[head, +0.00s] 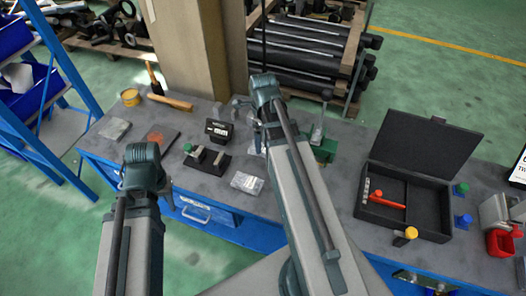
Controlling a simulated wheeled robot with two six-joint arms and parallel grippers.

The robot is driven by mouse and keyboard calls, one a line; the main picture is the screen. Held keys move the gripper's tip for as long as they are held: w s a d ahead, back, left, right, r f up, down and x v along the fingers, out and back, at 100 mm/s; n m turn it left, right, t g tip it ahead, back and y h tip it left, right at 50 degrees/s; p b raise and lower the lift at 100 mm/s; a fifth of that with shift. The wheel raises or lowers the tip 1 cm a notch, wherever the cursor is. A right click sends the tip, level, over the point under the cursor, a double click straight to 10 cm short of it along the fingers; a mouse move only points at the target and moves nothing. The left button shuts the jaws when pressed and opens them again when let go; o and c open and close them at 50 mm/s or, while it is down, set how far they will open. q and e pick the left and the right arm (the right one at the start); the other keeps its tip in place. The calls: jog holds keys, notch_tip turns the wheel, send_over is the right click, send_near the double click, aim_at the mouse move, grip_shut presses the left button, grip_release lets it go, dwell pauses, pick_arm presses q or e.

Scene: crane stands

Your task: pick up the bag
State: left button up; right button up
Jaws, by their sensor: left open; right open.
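A small clear plastic bag (247,182) with greyish contents lies flat near the front edge of the grey workbench (215,205). A second flat, pale bag-like packet (115,128) lies at the bench's left end. My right gripper (257,137) is partly hidden beside its arm, above the bench behind the nearer bag, apart from it. It is open and appears empty. My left arm (143,170) rises in front of the bench's left part.
An open black case (407,190) with a red-handled tool lies to the right. A pillar (190,50) stands behind.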

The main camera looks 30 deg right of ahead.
aim_at(263, 147)
notch_tip(263, 147, down, 5)
jog(key=b, duration=0.4)
jog(key=shift+s, duration=0.1)
jog(key=shift+r, duration=0.1)
jog(key=shift+a, duration=0.1)
grip_shut()
